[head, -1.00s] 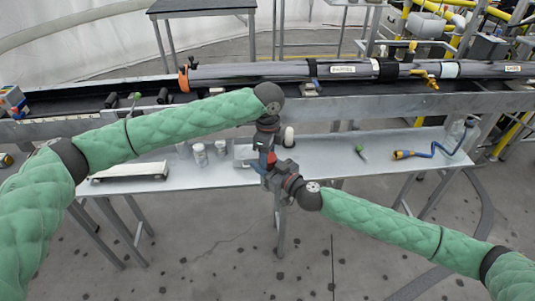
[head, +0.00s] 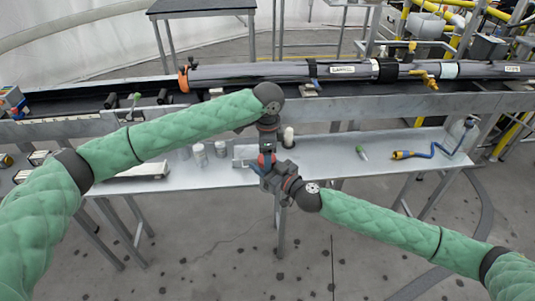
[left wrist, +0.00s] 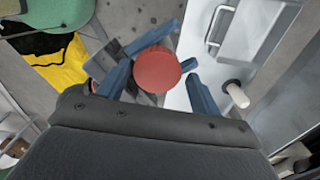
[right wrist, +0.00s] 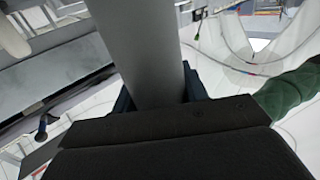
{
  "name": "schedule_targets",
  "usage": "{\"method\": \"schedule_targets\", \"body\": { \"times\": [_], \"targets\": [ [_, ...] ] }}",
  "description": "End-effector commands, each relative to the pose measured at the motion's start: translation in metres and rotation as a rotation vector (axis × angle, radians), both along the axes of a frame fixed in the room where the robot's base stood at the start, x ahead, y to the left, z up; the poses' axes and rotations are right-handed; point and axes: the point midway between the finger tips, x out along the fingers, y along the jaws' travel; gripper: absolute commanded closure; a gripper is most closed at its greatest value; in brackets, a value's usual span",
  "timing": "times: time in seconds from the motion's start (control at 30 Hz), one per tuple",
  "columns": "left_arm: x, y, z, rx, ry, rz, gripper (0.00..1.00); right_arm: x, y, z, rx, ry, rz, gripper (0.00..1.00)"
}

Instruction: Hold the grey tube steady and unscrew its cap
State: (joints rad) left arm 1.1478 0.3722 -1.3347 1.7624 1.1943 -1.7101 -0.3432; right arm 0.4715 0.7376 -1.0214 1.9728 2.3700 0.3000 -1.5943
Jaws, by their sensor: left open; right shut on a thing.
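The grey tube (right wrist: 140,45) rises between the fingers of my right gripper (right wrist: 158,92) in the right wrist view. My right gripper is shut on it. The round red cap (left wrist: 157,70) faces the left wrist camera, between the blue fingers of my left gripper (left wrist: 160,86). Those fingers are spread, with gaps to the cap. In the head view my left gripper (head: 268,142) hangs from above, just over my right gripper (head: 262,167). A bit of red shows between them; most of the tube is hidden there.
A long metal table (head: 330,155) stands behind the grippers. It carries white cylinders (head: 199,154), a green-tipped item (head: 361,152) and a blue hose with a yellow end (head: 430,152). A large grey pipe (head: 250,72) lies on the bench behind.

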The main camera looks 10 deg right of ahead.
Motion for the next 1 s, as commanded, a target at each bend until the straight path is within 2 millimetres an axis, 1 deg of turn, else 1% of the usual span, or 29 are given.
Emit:
{"method": "schedule_targets", "body": {
  "times": [0.07,0.17,0.43,0.5,0.53,0.6,0.67,0.9,1.0],
  "targets": [
    [-0.002,-0.001,0.0,0.0,0.003,-0.003,0.29,0.002,-0.002,0.001,0.0,-0.001,-0.004,1.0],
    [-0.002,-0.001,0.006,0.0,0.003,-0.003,0.29,0.002,-0.002,0.001,-0.001,-0.002,-0.005,1.0],
    [-0.001,0.0,0.037,0.001,0.001,-0.003,0.29,0.002,-0.002,0.001,0.0,-0.001,-0.004,1.0],
    [-0.001,0.0,0.042,0.001,0.001,-0.003,0.29,0.002,-0.002,0.001,0.0,-0.001,-0.004,1.0],
    [-0.001,0.0,0.044,0.0,0.002,-0.003,0.33,0.002,-0.002,0.001,0.0,-0.001,-0.004,1.0],
    [-0.001,0.0,0.046,0.001,0.0,-0.003,0.33,0.002,-0.002,0.001,0.0,-0.001,-0.004,1.0],
    [0.001,0.0,0.05,0.0,-0.006,-0.002,0.33,0.002,-0.002,0.001,0.0,-0.001,-0.004,1.0],
    [0.017,0.006,0.08,0.022,-0.063,-0.003,0.33,0.002,-0.002,0.001,0.0,-0.001,-0.004,1.0],
    [0.02,0.01,0.089,0.04,-0.077,-0.009,0.33,0.002,-0.002,0.001,0.0,-0.001,-0.004,1.0]
  ]
}}
